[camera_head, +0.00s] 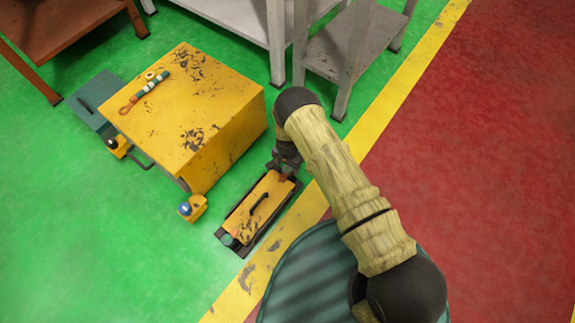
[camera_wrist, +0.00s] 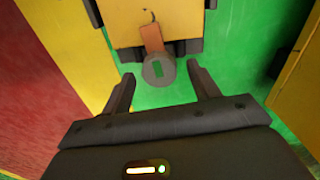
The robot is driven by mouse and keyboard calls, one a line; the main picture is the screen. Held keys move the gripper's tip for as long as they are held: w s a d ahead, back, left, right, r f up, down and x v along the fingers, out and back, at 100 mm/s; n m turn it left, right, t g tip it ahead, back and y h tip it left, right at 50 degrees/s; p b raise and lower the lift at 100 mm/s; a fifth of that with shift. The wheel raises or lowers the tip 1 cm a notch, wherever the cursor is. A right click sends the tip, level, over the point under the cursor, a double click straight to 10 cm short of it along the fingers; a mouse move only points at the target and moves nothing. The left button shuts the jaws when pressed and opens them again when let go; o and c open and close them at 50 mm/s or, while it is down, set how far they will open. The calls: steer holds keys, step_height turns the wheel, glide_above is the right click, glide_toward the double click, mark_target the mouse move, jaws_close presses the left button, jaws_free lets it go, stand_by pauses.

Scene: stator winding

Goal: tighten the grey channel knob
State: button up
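The grey round knob (camera_wrist: 167,72) has a green mark on its face and shows in the wrist view at the near end of the yellow unit (camera_wrist: 178,17). An orange-brown strip (camera_wrist: 153,40) runs from it onto the unit. My gripper (camera_wrist: 160,70) is open, one finger on each side of the knob, with visible gaps; contact is not seen. In the head view my gripper (camera_head: 285,168) is at the far end of the same yellow unit (camera_head: 262,205), which has a black handle (camera_head: 259,203) and lies in a dark frame.
A large yellow box (camera_head: 220,110) stands left of the unit, with a small yellow block with a blue top (camera_head: 192,208) near its corner. Grey shelving (camera_head: 345,45) stands behind. Green floor is free at lower left; the red floor at right is clear beyond my arm.

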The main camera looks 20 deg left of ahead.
mark_target(288, 168)
step_height(288, 168, up, 17)
steer(key=p, duration=0.7)
steer(key=shift+r, duration=0.2)
